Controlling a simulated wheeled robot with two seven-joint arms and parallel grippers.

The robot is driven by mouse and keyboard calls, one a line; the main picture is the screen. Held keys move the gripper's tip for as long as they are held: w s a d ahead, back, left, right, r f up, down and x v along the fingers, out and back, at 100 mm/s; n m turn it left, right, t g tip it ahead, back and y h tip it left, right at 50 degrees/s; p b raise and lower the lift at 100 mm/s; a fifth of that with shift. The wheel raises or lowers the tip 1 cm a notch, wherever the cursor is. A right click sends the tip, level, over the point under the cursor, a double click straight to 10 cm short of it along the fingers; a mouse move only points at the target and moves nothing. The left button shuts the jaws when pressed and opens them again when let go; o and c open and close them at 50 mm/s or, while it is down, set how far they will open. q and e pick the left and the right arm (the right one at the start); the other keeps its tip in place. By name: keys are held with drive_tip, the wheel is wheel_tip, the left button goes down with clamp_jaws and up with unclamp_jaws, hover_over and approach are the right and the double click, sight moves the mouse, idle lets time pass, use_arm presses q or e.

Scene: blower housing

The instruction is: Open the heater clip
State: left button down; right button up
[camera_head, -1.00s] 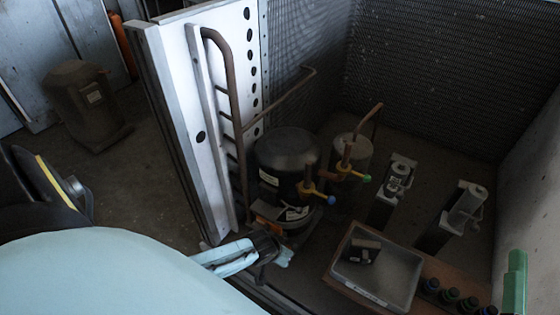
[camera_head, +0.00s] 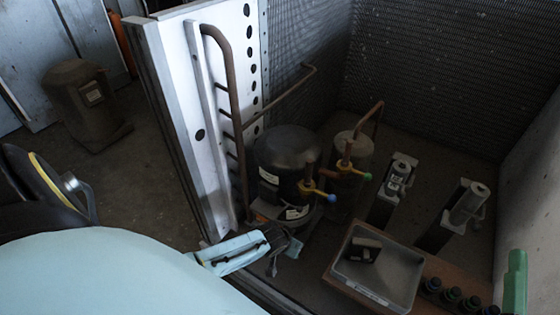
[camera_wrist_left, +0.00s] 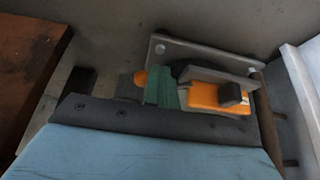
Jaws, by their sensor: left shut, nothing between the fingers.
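The orange heater part (camera_wrist_left: 215,97) sits on a grey plate in the left wrist view, with a dark bar and a dark block (camera_wrist_left: 231,94) across it that look like the clip. Whether the clip is latched I cannot tell. My left gripper (camera_wrist_left: 163,88) shows green fingertips, shut and empty, just left of the orange part; whether they touch it is unclear. In the head view my left gripper (camera_head: 279,249) is low in front of the black compressor (camera_head: 285,150), whose base it partly hides. Only a bit of orange (camera_head: 260,217) shows there. My right gripper is not in view.
A white perforated panel (camera_head: 185,100) with a bent pipe stands left of the compressor. A grey tray (camera_head: 400,275) with a dark part in it lies at the right, beside several dark round knobs (camera_head: 452,294). Two upright cylinder units stand behind it.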

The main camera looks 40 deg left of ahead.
use_arm(q)
drive_tip(key=shift+w+d+f+b, duration=0.1)
drive_tip(key=shift+w+d+b, duration=0.2)
drive_tip(key=shift+w+d, duration=0.6)
drive_tip(key=shift+d, duration=0.05)
drive_tip(key=shift+s+a+r+p, duration=0.1)
drive_tip(key=shift+s+r+p, duration=0.1)
drive_tip(key=shift+r+p, duration=0.35)
drive_tip(key=shift+s+a+r+p, duration=0.15)
drive_tip(key=shift+r+p, duration=0.2)
drive_tip(key=shift+p, duration=0.35)
drive_tip(key=shift+s+a+r+p, duration=0.5)
drive_tip(key=shift+s+r+p, duration=0.3)
drive_tip(key=shift+p, duration=0.5)
drive_tip(key=shift+s+a+r+p, duration=0.45)
drive_tip(key=shift+s+r+p, duration=0.3)
drive_tip(key=shift+p, duration=0.55)
drive_tip(key=shift+r, duration=0.1)
